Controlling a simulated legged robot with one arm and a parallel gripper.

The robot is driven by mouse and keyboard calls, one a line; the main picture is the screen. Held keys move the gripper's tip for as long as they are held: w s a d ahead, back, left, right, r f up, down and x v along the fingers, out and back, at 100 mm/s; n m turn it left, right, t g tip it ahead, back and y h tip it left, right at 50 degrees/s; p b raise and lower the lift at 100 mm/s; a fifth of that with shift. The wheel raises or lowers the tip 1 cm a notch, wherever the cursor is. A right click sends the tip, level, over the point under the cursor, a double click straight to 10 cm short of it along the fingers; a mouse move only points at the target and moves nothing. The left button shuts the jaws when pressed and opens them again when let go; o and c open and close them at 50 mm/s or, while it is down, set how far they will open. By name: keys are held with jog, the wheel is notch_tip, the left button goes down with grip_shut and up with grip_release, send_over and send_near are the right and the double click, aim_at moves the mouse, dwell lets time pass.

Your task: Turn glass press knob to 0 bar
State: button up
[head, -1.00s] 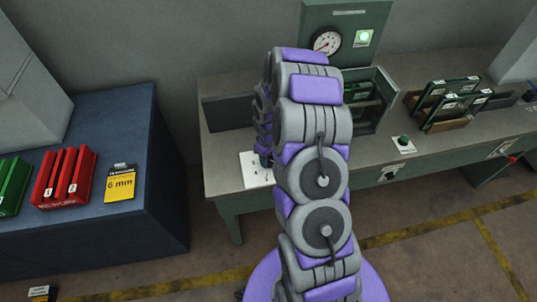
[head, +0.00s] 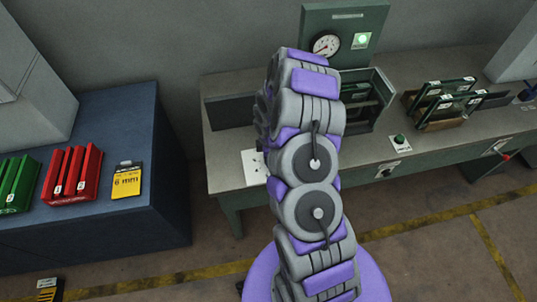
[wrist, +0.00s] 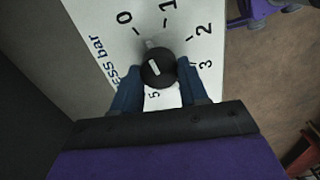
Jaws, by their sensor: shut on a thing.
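The round black knob (wrist: 159,69) stands on a white dial plate (wrist: 105,30) marked "...ess bar" with 0, 1, 2, 3 and 5 in the wrist view. A short white line crosses its top, slanting from upper left to lower right. A grey tip at its upper edge seems to lie between the 0 and 1 marks. My gripper (wrist: 158,77) has its two blue fingers on either side of the knob and is shut on it. In the head view, the white dial plate (head: 254,168) shows at the table's left end; my arm hides the knob and gripper.
The green press cabinet (head: 345,20) carries a round gauge (head: 326,44) and a lit green lamp (head: 361,41). A green button (head: 399,139) and glass racks (head: 440,108) stand right on the grey table. A blue bench (head: 120,215) with red holders (head: 73,176) is at left.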

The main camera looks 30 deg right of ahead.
jog(key=shift+w+r+n, duration=0.15)
jog(key=shift+w+n, duration=0.05)
jog(key=shift+n, duration=0.9)
jog(key=shift+p, duration=0.3)
jog(key=o, duration=1.1)
jog(key=shift+s+d, duration=0.1)
jog(key=shift+c, duration=0.2)
notch_tip(320, 180, up, 17)
jog(key=shift+p, duration=0.3)
